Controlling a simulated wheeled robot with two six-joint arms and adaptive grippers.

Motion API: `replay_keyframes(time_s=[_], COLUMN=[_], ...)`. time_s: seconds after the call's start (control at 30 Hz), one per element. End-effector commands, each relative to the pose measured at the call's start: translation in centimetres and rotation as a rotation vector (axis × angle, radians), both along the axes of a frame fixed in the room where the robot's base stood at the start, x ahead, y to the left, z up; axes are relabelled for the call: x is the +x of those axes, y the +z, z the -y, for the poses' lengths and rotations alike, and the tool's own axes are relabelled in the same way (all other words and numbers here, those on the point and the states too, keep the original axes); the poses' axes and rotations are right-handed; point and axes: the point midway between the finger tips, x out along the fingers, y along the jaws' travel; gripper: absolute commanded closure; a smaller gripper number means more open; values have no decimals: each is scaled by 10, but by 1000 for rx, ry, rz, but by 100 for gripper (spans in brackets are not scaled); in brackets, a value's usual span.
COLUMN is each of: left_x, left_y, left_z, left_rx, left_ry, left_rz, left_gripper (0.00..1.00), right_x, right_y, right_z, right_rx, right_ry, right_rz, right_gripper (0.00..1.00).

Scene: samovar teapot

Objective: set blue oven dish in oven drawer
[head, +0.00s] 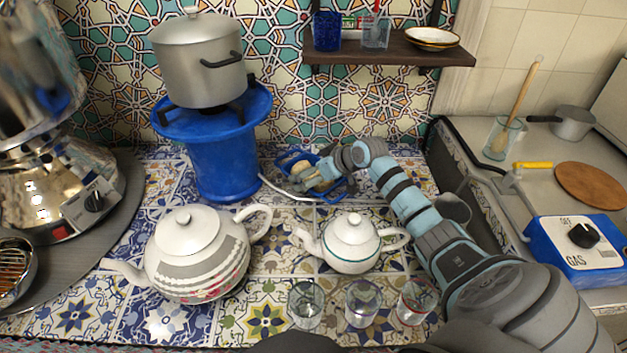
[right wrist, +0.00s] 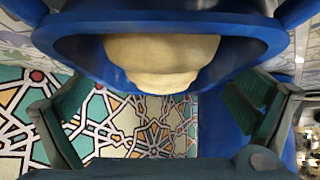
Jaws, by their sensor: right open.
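The blue oven dish (head: 336,193) sits on the patterned tiles near the back wall, with a pale, bread-like food in it. My right gripper (head: 312,178) reaches over the dish from the right and partly hides it. In the right wrist view the blue dish (right wrist: 85,58) fills the upper middle, with the cream-coloured food inside. The open fingers of my right gripper (right wrist: 160,108) stand apart on either side, close to the dish; I cannot tell whether they touch it. No oven drawer can be made out. My left gripper is not in view.
A blue stove (head: 217,160) with a grey pot (head: 197,75) stands left of the dish. A large teapot (head: 190,262), a small teapot (head: 350,245) and several glasses stand in front. A wooden shelf (head: 390,50) hangs above. A samovar (head: 45,180) is far left.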

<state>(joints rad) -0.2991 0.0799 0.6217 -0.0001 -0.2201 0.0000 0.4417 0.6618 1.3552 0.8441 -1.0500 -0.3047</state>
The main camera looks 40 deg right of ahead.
Motion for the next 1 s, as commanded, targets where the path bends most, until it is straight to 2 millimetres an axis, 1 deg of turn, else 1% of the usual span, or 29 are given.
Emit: replay_keyframes(time_s=[0.17, 0.2, 0.27, 0.5, 0.53, 0.57, 0.7, 0.77, 0.87, 1.0], left_x=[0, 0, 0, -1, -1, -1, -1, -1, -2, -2], left_y=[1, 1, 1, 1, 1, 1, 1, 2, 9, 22], left_z=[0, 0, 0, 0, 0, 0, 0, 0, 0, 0], left_rx=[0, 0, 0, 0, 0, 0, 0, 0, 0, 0], left_ry=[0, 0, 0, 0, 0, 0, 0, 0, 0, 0], left_rz=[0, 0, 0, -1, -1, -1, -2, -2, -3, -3], left_gripper=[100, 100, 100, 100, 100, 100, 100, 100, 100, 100], right_x=[1, 1, 1, 0, 1, 1, 1, 1, 1, 1], right_y=[1, 1, 1, 1, 1, 1, 1, 5, 21, 60], right_z=[0, 0, 1, 1, 1, 1, 1, 1, 1, 1], right_rx=[-1, -1, -1, -1, -1, -1, -1, -1, -2, -3], right_ry=[0, -1, -1, -1, -1, -1, -1, -1, 0, -1], right_rz=[1, 1, 1, 1, 3, 3, 2, 3, 5, 6], right_gripper=[0, 3, 13, 51, 54, 60, 60, 60, 60, 60])
